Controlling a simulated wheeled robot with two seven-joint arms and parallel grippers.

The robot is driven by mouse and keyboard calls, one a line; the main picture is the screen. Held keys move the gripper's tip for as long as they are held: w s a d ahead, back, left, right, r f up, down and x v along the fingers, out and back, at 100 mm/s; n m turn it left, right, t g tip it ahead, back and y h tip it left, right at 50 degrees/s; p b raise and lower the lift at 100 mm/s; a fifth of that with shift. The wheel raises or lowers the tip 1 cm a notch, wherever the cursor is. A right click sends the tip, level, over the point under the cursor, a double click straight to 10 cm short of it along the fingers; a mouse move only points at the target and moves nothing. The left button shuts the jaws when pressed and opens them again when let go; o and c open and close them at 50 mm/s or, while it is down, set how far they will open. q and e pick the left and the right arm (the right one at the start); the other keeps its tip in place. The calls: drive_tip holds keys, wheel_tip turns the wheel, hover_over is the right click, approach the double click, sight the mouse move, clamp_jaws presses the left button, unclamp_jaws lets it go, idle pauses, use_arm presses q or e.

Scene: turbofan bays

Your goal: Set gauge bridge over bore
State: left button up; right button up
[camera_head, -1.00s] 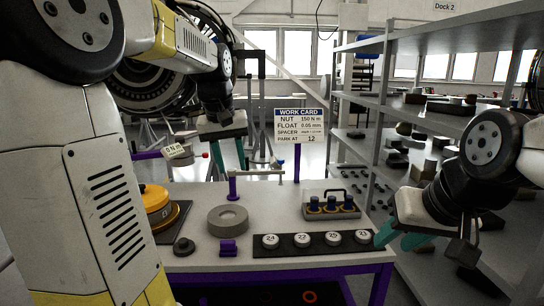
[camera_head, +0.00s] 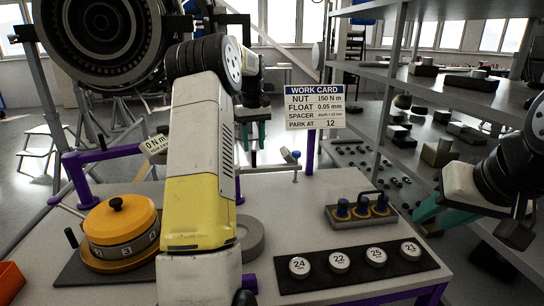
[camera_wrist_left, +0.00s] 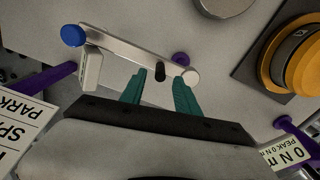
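The gauge bridge, a pale bar (camera_wrist_left: 125,52) with a blue knob at one end, lies across purple supports in the left wrist view. It also shows in the head view (camera_head: 272,168) at the back of the bench. My left gripper (camera_wrist_left: 160,76) is open above it, its teal fingers either side of a small black grip on the bar. Contact cannot be told. In the head view the left gripper (camera_head: 253,140) is partly behind my arm. The grey ring with the bore (camera_head: 252,238) is mostly hidden by that arm. My right gripper (camera_head: 446,212) is open and empty at the right.
An orange round dial unit (camera_head: 120,228) stands left on a dark mat. Numbered discs (camera_head: 375,257) lie on a dark strip in front. A tray with blue-topped plugs (camera_head: 362,212) is behind them. A work card (camera_head: 315,107) stands at the back; shelves flank the right.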

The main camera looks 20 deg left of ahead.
sight(254, 167)
use_arm(q)
wheel_tip(254, 167, down, 6)
drive_tip(key=shift+r, duration=0.1)
clamp_jaws()
idle(1.5)
